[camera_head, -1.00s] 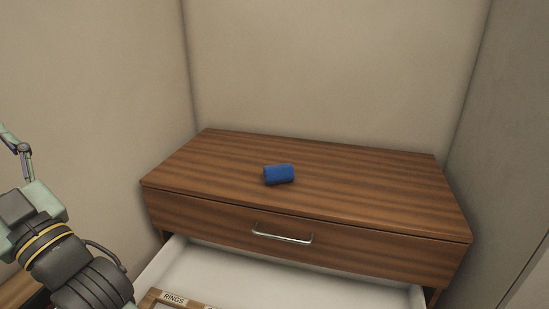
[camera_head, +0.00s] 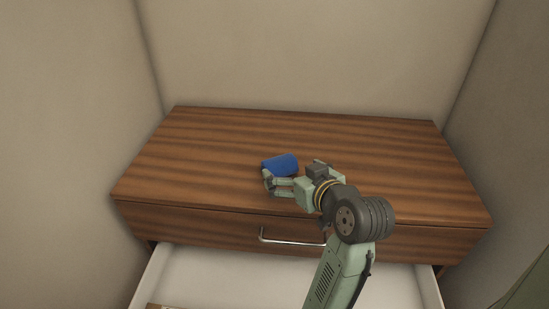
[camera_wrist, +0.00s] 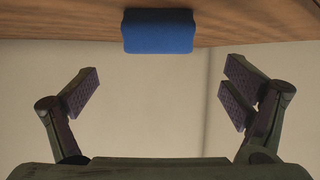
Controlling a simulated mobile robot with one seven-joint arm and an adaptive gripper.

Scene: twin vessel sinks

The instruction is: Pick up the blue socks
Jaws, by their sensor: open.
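The blue socks (camera_head: 281,164) are a small rolled bundle lying on the wooden top of the dresser (camera_head: 200,150). In the wrist view the blue socks (camera_wrist: 159,31) sit at the top middle, beyond the fingertips and between their lines. My gripper (camera_head: 268,182) is at the near side of the socks in the head view, with a fingertip overlapping their lower left edge. In the wrist view my gripper (camera_wrist: 160,92) is open with its pads wide apart and nothing between them. I cannot tell whether a finger touches the socks.
An open white drawer (camera_head: 220,278) juts out below the top, under my arm. A closed drawer with a metal handle (camera_head: 290,239) is above it. Walls stand behind and at both sides. The wooden top is otherwise clear.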

